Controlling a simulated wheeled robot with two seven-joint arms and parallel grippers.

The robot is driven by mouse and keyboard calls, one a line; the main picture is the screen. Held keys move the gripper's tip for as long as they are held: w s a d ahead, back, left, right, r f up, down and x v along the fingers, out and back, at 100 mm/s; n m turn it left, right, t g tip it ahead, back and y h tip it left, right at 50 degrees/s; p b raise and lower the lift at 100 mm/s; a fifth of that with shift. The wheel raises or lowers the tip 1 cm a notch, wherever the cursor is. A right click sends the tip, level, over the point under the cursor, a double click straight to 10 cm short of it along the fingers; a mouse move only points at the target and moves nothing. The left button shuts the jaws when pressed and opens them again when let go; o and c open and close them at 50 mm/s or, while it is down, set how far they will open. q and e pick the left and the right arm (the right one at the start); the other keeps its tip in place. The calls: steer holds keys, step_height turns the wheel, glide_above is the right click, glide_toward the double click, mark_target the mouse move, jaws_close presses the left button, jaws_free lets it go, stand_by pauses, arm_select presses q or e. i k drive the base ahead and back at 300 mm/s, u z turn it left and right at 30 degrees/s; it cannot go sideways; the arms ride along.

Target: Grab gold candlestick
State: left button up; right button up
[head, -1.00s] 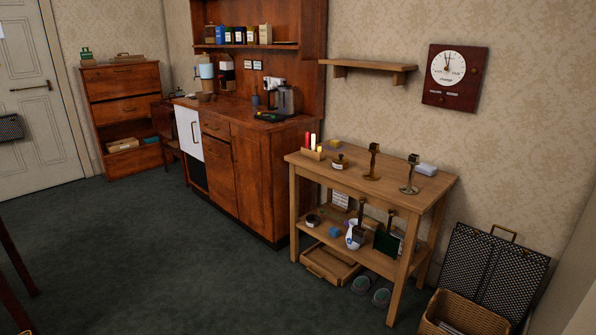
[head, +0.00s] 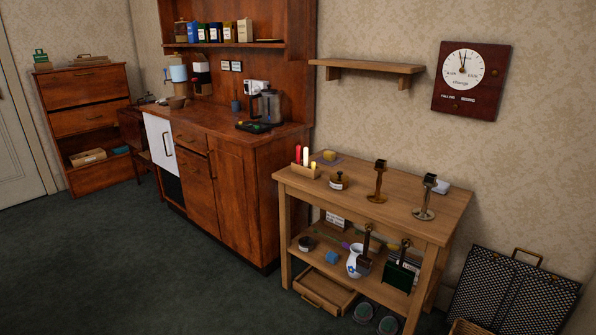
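The gold candlestick (head: 379,182) stands upright on top of the light wooden side table (head: 441,211), near its middle. A silver-grey candlestick (head: 426,198) of similar shape stands upright to its right, close to the table's right end. A small brass pot with a label (head: 336,181) sits to the left of the gold candlestick. Neither of my grippers shows in the head view.
A box of candles (head: 305,171) stands at the table's left end. The lower shelf holds a white jug (head: 355,262) and other items. A wall shelf (head: 368,66) hangs above. A mesh fire screen (head: 512,293) stands right. Carpet (head: 150,270) at left is clear.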

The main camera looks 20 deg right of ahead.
mark_target(377, 196)
steer(key=u, duration=0.15)
steer(key=i, duration=1.65)
steer(key=z, duration=0.35)
